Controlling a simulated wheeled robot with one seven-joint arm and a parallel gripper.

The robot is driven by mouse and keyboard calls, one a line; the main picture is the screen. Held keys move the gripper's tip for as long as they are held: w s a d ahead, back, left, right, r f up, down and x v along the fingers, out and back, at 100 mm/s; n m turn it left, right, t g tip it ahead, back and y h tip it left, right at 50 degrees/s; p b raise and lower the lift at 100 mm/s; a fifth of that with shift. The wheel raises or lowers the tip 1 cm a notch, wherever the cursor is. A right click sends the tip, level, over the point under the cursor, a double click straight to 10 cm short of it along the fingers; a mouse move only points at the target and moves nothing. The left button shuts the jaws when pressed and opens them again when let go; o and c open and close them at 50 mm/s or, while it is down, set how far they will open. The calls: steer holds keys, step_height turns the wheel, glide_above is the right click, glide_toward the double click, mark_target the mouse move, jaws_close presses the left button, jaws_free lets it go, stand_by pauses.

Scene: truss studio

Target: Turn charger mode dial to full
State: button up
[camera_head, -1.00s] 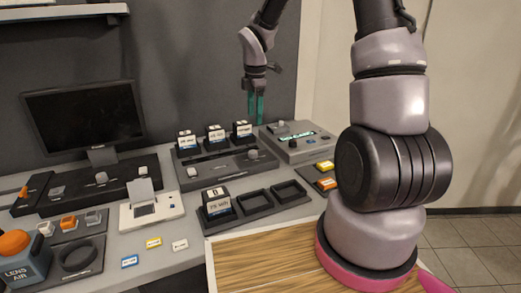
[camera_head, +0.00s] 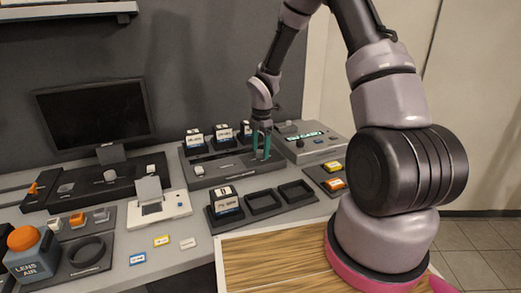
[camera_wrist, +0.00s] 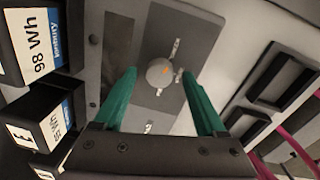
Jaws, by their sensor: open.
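The charger (camera_head: 215,177) is a dark grey unit near the wall, with several labelled battery packs (camera_head: 221,135) along its back. In the head view the fingers mostly hide the dial.
A grey console with a lit display (camera_head: 311,137) stands right of the charger. A tray (camera_head: 264,201) holding one battery pack lies in front. A white device (camera_head: 160,208) and a monitor (camera_head: 93,115) are to the left.

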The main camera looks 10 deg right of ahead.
steer(key=shift+f, duration=0.35)
jaws_close()
